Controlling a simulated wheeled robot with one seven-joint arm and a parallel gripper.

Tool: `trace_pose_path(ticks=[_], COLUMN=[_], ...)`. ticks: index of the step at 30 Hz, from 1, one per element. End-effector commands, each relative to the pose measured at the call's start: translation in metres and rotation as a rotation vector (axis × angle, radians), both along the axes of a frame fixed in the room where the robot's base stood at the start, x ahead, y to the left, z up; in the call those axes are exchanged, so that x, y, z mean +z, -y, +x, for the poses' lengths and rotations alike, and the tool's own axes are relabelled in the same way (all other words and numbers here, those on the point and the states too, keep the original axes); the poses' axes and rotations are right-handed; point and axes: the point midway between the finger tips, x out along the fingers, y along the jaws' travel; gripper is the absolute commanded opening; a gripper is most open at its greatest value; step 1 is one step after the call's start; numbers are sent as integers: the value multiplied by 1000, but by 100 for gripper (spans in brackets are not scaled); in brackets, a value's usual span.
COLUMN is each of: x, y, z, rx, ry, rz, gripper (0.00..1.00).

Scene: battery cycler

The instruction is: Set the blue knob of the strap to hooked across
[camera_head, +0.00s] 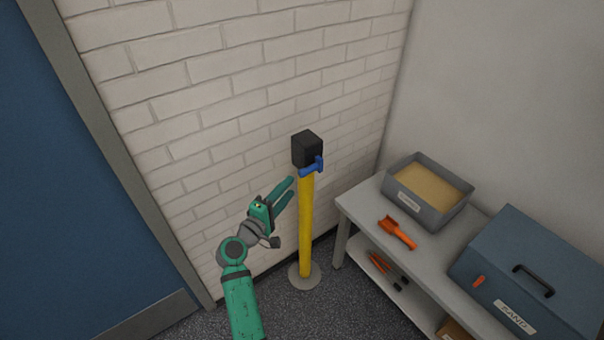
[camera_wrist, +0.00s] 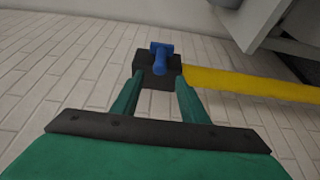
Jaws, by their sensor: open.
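The blue knob (camera_head: 313,167) sticks out from the front of a black box (camera_head: 306,148) at the top of a yellow post (camera_head: 306,228). In the wrist view the blue knob (camera_wrist: 161,58) stands in front of the black box (camera_wrist: 158,76), just beyond my fingertips. The yellow post (camera_wrist: 245,83) runs off to the right there. My gripper (camera_head: 288,188) is open and empty, a little left of and below the knob; in the wrist view its two fingers (camera_wrist: 159,82) point at the box and knob. I cannot tell a strap apart from the box.
A grey bench (camera_head: 352,207) stands to the right with a sand-filled bin (camera_head: 436,215), an orange scoop (camera_head: 396,232) and a blue-grey toolbox (camera_head: 530,275). A white brick wall (camera_head: 200,110) is behind the post. A blue door (camera_head: 60,180) is at the left.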

Motion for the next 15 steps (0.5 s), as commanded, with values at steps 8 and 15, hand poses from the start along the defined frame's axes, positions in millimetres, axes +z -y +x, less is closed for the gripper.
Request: trace_pose_path(ticks=[8, 15], x=[0, 0], y=[26, 43], z=[42, 70], rx=[-1, 0], ry=[1, 1], rz=[3, 3], gripper=[40, 40])
